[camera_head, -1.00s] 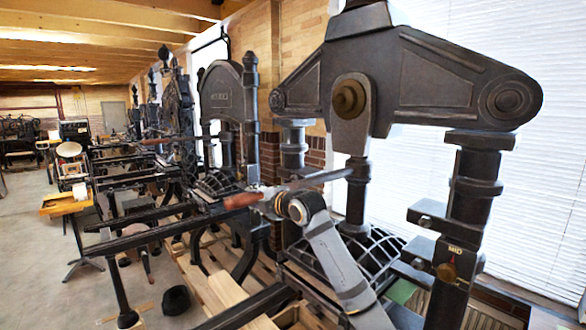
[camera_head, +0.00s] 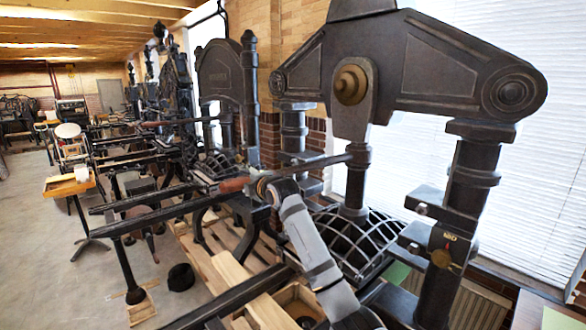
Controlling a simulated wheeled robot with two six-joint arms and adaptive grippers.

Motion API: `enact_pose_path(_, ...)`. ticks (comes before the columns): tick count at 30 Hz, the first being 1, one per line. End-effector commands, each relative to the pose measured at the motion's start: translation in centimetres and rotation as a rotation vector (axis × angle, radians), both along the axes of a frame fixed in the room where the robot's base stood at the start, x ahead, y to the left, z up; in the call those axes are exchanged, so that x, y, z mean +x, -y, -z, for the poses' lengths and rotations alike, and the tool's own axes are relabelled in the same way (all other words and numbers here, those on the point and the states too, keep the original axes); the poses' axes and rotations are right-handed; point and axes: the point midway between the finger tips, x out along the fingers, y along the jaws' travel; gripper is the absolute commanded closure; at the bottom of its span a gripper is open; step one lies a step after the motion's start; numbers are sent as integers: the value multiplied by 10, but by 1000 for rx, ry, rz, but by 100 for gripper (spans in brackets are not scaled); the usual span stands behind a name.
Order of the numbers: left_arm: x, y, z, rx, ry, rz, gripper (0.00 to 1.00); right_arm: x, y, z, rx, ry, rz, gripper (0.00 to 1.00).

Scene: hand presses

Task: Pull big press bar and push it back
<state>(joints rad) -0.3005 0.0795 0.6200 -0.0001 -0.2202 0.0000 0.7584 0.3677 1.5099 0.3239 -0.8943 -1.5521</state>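The big press (camera_head: 430,65) is the dark iron hand press filling the right of the view. Its press bar (camera_head: 315,167) is a thin metal rod with a brown wooden handle (camera_head: 235,184), running left from the press column. My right gripper (camera_head: 262,187) is at the bar, just right of the wooden handle, with my grey arm coming up from the bottom. It seems to touch the bar, but the fingers are small and partly hidden, so their closure is unclear. My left gripper is not in view.
More iron presses stand in a row behind, such as the arched one (camera_head: 227,75). Wooden pallet boards (camera_head: 232,272) lie under the near press. A round black object (camera_head: 181,277) is on the floor. The floor at left is largely clear.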

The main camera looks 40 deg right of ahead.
Motion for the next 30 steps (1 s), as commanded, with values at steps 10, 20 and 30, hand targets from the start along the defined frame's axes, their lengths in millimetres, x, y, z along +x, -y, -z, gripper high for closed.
enact_pose_path(10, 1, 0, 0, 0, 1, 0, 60, 0, 0, 3, 0, -5, -1, 15)
enact_pose_path(20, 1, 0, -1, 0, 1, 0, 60, -17, 0, 0, -1, -6, 1, 15)
enact_pose_path(30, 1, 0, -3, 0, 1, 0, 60, -56, -2, -8, -2, -7, 0, 15)
